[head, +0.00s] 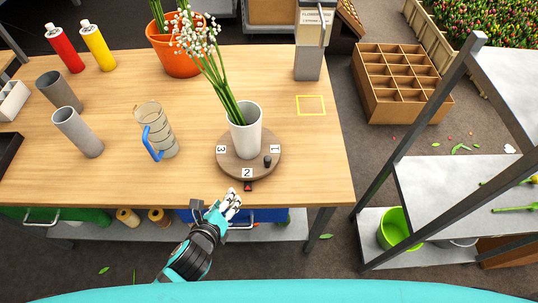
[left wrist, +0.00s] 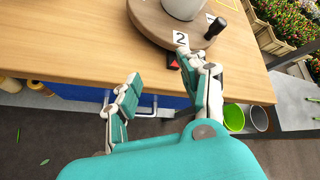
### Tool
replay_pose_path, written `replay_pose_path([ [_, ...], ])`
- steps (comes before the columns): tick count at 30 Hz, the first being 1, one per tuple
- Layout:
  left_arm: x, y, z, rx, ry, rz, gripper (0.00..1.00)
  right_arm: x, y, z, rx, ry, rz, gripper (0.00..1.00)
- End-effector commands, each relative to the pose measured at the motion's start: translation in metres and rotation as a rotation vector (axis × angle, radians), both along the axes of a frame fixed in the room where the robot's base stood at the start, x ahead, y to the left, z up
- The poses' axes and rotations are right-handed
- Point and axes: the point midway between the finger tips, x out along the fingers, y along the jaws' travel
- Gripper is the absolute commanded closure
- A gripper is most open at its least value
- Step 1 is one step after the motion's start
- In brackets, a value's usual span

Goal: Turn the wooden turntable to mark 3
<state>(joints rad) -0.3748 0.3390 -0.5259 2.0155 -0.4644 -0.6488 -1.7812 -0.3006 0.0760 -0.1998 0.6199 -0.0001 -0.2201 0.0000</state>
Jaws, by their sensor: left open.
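The round wooden turntable (head: 232,165) lies near the table's front edge and shows at the top of the left wrist view (left wrist: 152,20). Tag 2 (head: 247,173) faces the front, beside a small red-and-black marker (head: 248,187). Tag 3 (head: 221,149) is on the left and tag 1 (head: 277,135) on the right. A black knob (head: 267,161) stands upright on the front right of the disc. A white vase (head: 246,137) with white flowers stands on it. My left gripper (head: 229,207) is open and empty, in front of the table edge, apart from the knob (left wrist: 215,28).
A measuring jug (head: 158,130) with a blue handle and grey cups (head: 77,132) stand left of the turntable. A yellow square outline (head: 311,105) marks bare tabletop at right. A metal shelf rack (head: 450,185) stands on the right, beyond a floor gap.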

Motion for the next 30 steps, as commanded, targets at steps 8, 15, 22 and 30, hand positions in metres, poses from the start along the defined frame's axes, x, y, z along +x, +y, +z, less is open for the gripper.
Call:
replay_pose_path([
  [8,-0.003,-0.044,0.056,0.468,-0.328,-0.452,0.57,0.002,0.004,0.013,0.005,-0.002,-0.001,0.00],
  [15,0.008,-0.055,0.056,0.526,-0.369,-0.497,0.57,0.002,-0.003,0.015,-0.004,-0.002,0.002,0.00],
  [22,0.048,-0.071,0.040,0.522,-0.368,-0.494,0.57,0.001,-0.004,0.021,-0.004,-0.002,0.002,0.00],
  [30,0.098,-0.093,0.016,0.521,-0.365,-0.493,0.57,0.001,-0.004,0.025,-0.005,-0.001,0.002,0.00],
])
